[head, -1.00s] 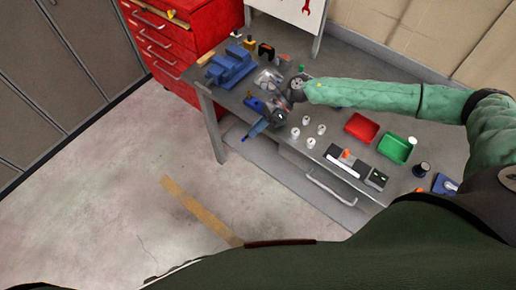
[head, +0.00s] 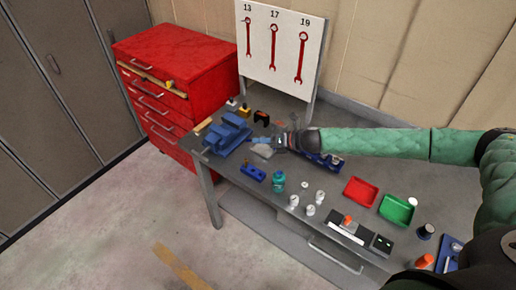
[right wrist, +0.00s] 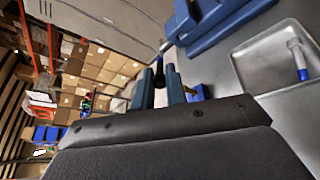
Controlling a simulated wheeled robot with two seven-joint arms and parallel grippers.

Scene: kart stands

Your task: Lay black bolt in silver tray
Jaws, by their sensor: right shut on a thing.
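My right gripper (right wrist: 162,88) is shut on a black bolt (right wrist: 159,68), which sticks up between the blue fingertips in the right wrist view. In the head view, the right gripper (head: 262,140) points left above the workbench, and the bolt is too small to make out. The silver tray (right wrist: 250,82) lies to the right of the fingers in the right wrist view. A blue and white cylindrical piece (right wrist: 302,74) is in it. In the head view, the tray (head: 262,151) is partly hidden by the gripper. My left gripper is not in view.
A blue vise (head: 228,135) stands left of the gripper. A blue block (head: 253,173), a teal bottle (head: 278,180) and several metal weights are nearer the front edge. A red tray (head: 361,191) and a green tray (head: 396,209) lie right. A tool board (head: 281,45) stands behind.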

